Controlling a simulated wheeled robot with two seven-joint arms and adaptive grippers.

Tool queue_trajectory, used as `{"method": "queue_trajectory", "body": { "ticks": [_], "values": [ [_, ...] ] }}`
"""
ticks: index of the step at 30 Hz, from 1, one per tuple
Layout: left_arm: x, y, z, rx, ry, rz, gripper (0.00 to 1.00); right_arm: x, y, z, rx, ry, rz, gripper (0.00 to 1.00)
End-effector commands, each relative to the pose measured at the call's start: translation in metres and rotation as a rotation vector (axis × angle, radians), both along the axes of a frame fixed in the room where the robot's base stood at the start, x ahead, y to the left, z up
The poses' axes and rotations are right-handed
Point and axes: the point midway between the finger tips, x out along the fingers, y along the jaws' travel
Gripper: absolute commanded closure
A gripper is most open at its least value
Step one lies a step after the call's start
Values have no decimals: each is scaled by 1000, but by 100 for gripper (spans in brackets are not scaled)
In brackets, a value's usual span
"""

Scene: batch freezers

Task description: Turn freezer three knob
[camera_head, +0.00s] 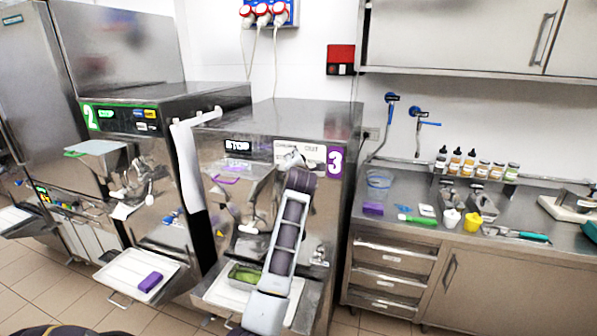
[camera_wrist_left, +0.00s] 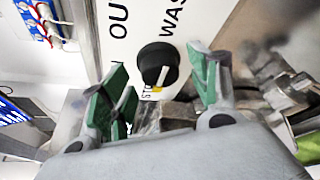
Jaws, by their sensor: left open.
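Freezer three (camera_head: 310,118) is the steel machine with a purple "3" label. Its white control panel (camera_head: 312,150) is near the top front. In the left wrist view the knob (camera_wrist_left: 155,62) is round and black with a white pointer line, on a white plate with black letters. My left gripper (camera_wrist_left: 160,90) is open, with one green finger on each side below the knob and the knob apart from both. In the head view my left gripper (camera_head: 293,160) is in front of the panel and hides the knob. My right gripper is not in view.
Freezer two (camera_head: 150,95), labelled green, stands to the left. A white tray (camera_head: 125,262) with a purple sponge (camera_head: 150,282) juts out below it. A steel counter (camera_head: 395,225) with bottles and tools is on the right. A green container (camera_head: 245,275) sits below the arm.

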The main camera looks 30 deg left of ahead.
Motion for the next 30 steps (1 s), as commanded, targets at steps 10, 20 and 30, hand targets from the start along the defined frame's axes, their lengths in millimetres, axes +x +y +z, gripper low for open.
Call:
{"method": "queue_trajectory", "body": {
  "ticks": [10,20,30],
  "values": [
    [-25,-17,5,-1,1,0,39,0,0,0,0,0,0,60],
    [-53,-36,12,-1,0,-1,39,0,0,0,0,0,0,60],
    [-82,-54,19,-1,1,-1,39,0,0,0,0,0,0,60]
  ]
}}
